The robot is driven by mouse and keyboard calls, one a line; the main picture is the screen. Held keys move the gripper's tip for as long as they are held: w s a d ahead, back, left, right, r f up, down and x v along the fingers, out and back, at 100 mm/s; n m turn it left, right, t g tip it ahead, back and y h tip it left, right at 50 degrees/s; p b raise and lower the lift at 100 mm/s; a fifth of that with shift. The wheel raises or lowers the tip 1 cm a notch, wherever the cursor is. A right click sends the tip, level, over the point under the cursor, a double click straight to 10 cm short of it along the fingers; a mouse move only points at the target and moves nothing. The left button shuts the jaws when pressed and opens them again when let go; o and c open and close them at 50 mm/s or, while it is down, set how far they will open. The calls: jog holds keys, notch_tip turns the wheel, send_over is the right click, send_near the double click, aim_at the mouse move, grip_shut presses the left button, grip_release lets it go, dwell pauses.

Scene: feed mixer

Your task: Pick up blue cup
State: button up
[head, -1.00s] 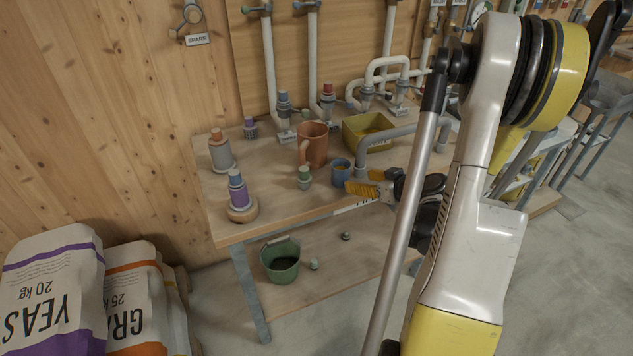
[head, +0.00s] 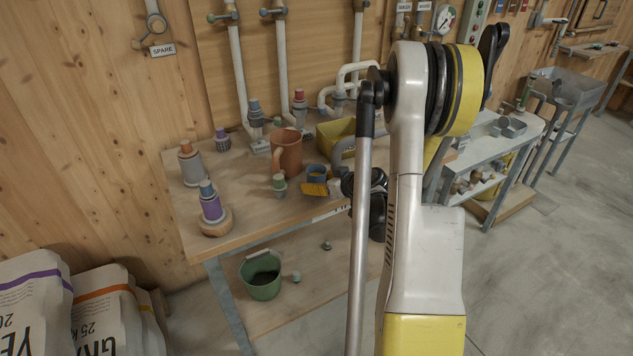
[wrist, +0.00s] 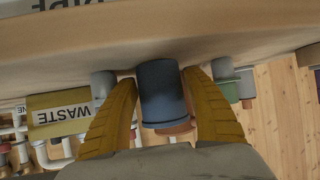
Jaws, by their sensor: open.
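The blue cup (head: 318,171) stands upright near the front edge of the wooden bench. In the wrist view the blue cup (wrist: 161,92) is between the two yellow fingers of my gripper (wrist: 161,80), with a gap showing on each side near the tips. My gripper (head: 318,188) is open and sits right at the cup's front side in the head view. It hides the cup's lower part there. I cannot tell whether a finger touches the cup.
A brown pitcher (head: 287,153) stands just behind the cup, and a small green-topped fitting (head: 279,185) is to its left. A yellow bin (head: 334,134) is behind at right. Grey-white pipes rise at the back. A green bucket (head: 262,274) is on the lower shelf.

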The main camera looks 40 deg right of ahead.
aim_at(317, 170)
jog(key=c, duration=0.9)
jog(key=shift+r, duration=0.1)
notch_tip(317, 170, up, 16)
jog(key=r+p, duration=0.1)
jog(key=p, duration=0.6)
jog(key=s+d+r+p, duration=0.1)
jog(key=s+d+r, duration=0.1)
jog(key=d, duration=0.4)
jog(key=s+d+r+p, duration=0.2)
jog(key=d+r, duration=0.2)
jog(key=d, duration=0.2)
jog(key=s+d+r+p, duration=0.2)
jog(key=s+d+r, duration=0.1)
jog(key=d, duration=0.3)
jog(key=shift+r, duration=0.3)
